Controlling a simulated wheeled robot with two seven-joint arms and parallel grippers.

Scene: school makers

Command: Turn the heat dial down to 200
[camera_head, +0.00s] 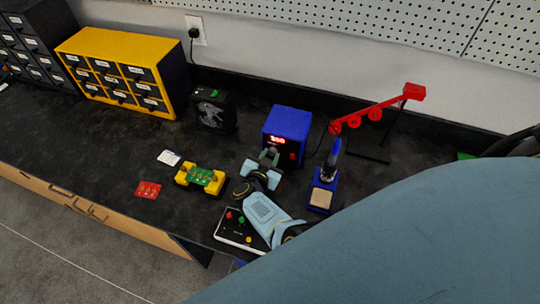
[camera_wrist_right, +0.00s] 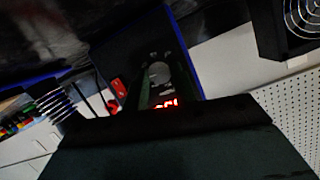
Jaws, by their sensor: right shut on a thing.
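The blue soldering station (camera_head: 288,123) stands on the black bench, with a lit red display (camera_head: 277,139) on its front. The number on the display is too blurred to read surely. My right gripper (camera_head: 268,157) is at the lower left of the station's front, shut on the heat dial and covering it in the head view. In the right wrist view the station's front appears upside down, with the red display (camera_wrist_right: 165,103) and the round grey dial (camera_wrist_right: 158,72) between dark surfaces. My left gripper is not in view.
A soldering iron in its stand (camera_head: 325,185) is close on the right. A red-armed holder (camera_head: 375,108) stands behind it. A yellow board holder (camera_head: 187,179), a red board (camera_head: 148,189) and a black fan (camera_head: 212,112) are to the left. A control box (camera_head: 232,236) lies under my right arm.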

